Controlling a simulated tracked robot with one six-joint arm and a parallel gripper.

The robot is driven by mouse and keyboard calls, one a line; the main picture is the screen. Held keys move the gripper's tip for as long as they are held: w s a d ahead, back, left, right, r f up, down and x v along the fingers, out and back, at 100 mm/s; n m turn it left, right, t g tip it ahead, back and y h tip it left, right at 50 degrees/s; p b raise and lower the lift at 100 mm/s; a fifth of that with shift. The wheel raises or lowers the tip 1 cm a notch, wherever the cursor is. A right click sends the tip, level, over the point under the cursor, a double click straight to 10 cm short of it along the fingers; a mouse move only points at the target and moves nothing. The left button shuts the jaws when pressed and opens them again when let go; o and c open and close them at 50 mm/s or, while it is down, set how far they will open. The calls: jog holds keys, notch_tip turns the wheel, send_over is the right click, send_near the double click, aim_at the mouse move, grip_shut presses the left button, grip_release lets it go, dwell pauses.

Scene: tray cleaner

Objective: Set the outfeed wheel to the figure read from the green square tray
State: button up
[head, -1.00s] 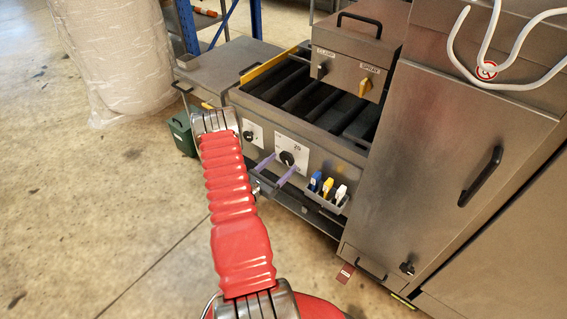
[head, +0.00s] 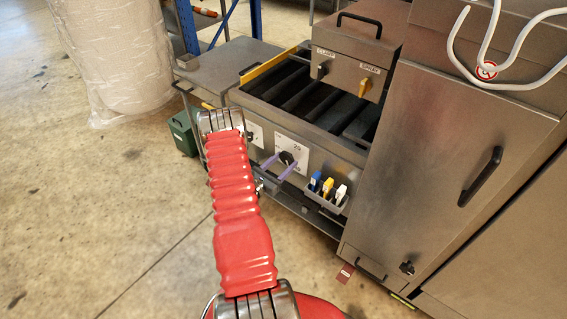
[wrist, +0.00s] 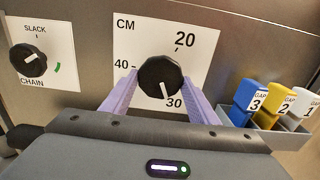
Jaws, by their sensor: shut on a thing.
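The dial panel marked CM (wrist: 125,45) has the figures 20, 30 and 40 around a black knob (wrist: 159,70). The knob's white pointer points down and slightly right, at or close to 30. My gripper (wrist: 160,84) has its two purple fingers on either side of this knob and is shut on it. In the head view the fingers (head: 283,162) reach the knob on the machine's front. No outfeed name is readable on the dial. I see no green square tray that I can be sure of.
The SLACK/CHAIN knob (wrist: 28,58) is left of the dial. A grey holder (wrist: 268,119) with blue, yellow and white GAP tags marked 3, 2 and 1 sits close on the right. CLAMP and SPRAY knobs (head: 366,88) are above. A green box (head: 184,133) stands on the floor.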

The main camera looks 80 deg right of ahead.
jog(key=shift+c, duration=0.6)
jog(key=shift+n, duration=0.4)
jog(key=o, duration=1)
jog(key=shift+a, duration=0.1)
jog(key=v, duration=1.3)
jog(key=shift+w+a, duration=0.2)
jog(key=shift+a, duration=0.05)
